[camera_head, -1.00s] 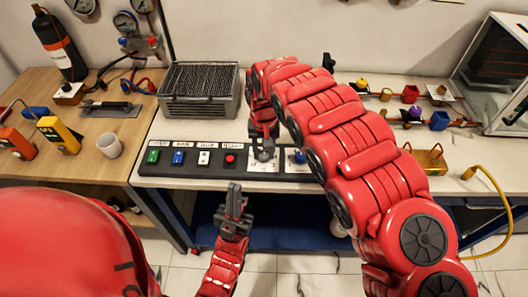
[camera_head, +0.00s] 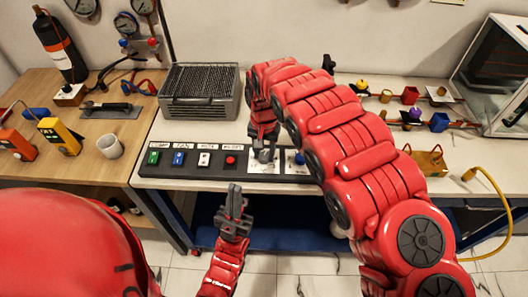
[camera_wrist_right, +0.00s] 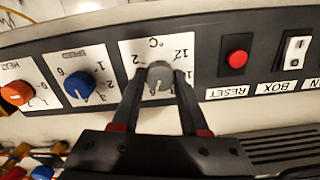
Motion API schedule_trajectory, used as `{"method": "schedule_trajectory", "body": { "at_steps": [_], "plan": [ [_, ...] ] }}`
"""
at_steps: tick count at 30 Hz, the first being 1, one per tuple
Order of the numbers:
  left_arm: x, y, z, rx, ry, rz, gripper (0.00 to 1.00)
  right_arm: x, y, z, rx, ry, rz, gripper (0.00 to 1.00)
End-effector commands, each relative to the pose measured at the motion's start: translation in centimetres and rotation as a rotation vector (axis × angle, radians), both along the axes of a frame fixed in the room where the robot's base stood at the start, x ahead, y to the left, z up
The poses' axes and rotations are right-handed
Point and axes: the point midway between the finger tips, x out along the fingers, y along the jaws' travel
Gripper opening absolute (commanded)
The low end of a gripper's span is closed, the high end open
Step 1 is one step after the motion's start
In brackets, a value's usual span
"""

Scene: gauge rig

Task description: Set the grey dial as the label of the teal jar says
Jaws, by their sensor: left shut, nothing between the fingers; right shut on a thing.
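The grey dial (camera_wrist_right: 159,73) sits on a white scale plate marked °C on the black control panel. My right gripper (camera_wrist_right: 160,84) is shut on it, one finger on each side; in the head view this gripper (camera_head: 264,148) reaches down to the panel. The numbers 2 and 12 show beside the dial; its exact setting is hard to read. My left gripper (camera_head: 235,197) is shut and empty, in front of the bench edge and apart from everything. I see no teal jar and no jar label in either view.
A blue dial marked SPEED (camera_wrist_right: 80,86) and an orange dial marked HEAT (camera_wrist_right: 16,93) are on one side of the grey dial. A red RESET button (camera_wrist_right: 238,59) and a white switch (camera_wrist_right: 296,48) are on the other. A wire-topped box (camera_head: 200,91) stands behind the panel.

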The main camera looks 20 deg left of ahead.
Motion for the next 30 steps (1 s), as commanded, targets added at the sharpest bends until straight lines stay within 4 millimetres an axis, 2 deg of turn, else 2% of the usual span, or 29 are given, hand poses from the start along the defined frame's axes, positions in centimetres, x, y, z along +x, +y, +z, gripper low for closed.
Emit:
{"method": "schedule_trajectory", "body": {
  "at_steps": [1,2,6,14,17,23,26,30],
  "plan": [
    [0.0,0.0,0.0,0.0,0.0,0.0,0.0,0.1,0.0,0.1,0.002,-0.004,0.0,0.0],
    [0.0,0.0,0.0,0.0,0.0,0.0,0.0,0.1,0.0,0.1,0.002,-0.004,0.0,0.49],
    [0.0,0.0,0.0,0.0,0.0,0.0,0.0,0.1,0.0,0.1,0.001,-0.003,0.0,0.74],
    [0.0,0.0,0.0,0.0,0.0,0.0,0.0,0.1,0.0,0.1,0.001,-0.002,0.001,0.74],
    [0.0,0.0,0.4,0.0,0.0,0.0,0.0,0.2,0.0,0.6,0.001,-0.003,0.0,0.74],
    [0.0,0.0,3.0,0.0,0.0,0.0,0.0,0.2,-0.1,4.1,0.001,-0.006,0.0,0.74],
    [0.0,0.0,3.7,0.0,0.0,0.0,0.0,0.4,-0.1,6.4,0.005,-0.009,-0.001,0.74],
    [0.0,0.0,3.4,0.0,0.0,0.0,0.0,0.3,0.0,8.8,0.004,-0.007,0.0,0.74]
  ]
}}
